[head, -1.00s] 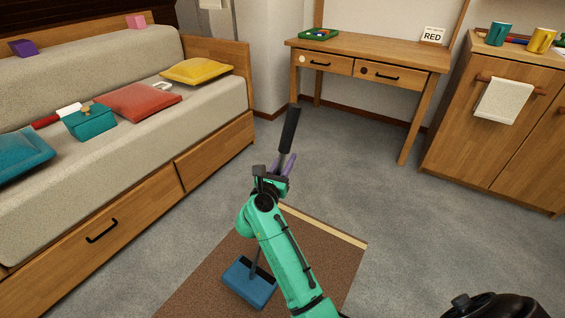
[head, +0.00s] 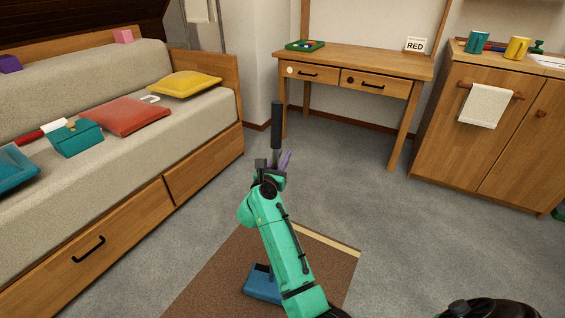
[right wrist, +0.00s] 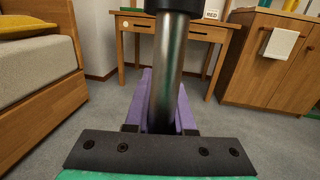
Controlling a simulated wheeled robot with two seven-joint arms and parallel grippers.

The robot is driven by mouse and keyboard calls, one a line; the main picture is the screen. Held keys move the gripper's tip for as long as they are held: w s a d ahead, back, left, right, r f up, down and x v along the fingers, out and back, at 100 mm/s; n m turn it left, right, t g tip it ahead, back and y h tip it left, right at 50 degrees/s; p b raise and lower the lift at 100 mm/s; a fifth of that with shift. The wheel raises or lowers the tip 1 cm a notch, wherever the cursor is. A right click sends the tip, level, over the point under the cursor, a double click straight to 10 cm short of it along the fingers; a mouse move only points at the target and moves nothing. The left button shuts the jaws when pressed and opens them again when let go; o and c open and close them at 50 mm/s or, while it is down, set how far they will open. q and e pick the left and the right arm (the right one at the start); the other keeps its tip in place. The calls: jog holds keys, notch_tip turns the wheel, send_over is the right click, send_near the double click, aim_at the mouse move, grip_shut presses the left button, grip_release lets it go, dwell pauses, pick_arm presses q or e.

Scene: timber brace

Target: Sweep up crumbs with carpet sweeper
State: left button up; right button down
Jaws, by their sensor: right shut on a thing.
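The carpet sweeper has a blue head (head: 262,285) resting on the brown rug and a handle with a black grip (head: 277,126) standing nearly upright. My right gripper (head: 275,170) is shut on the handle just below the black grip. In the right wrist view the metal shaft (right wrist: 169,75) passes between the purple fingers. My green right forearm hides much of the lower handle and part of the sweeper head. I cannot make out crumbs on the rug. My left gripper is out of view.
The brown rug (head: 215,275) with a pale edge strip lies on grey carpet. A sofa bed with wooden drawers (head: 95,245) stands at left. A desk (head: 365,62) and a wooden cabinet (head: 445,130) stand at the back and right. Grey floor between them is clear.

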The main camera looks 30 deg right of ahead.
jog(key=s+d+b+x, duration=0.1)
jog(key=x, duration=0.5)
jog(key=shift+w+d+f, duration=0.15)
jog(key=shift+w+f, duration=0.1)
jog(key=shift+w, duration=0.05)
dwell(0.3)
notch_tip(320, 180, up, 6)
jog(key=p, duration=0.5)
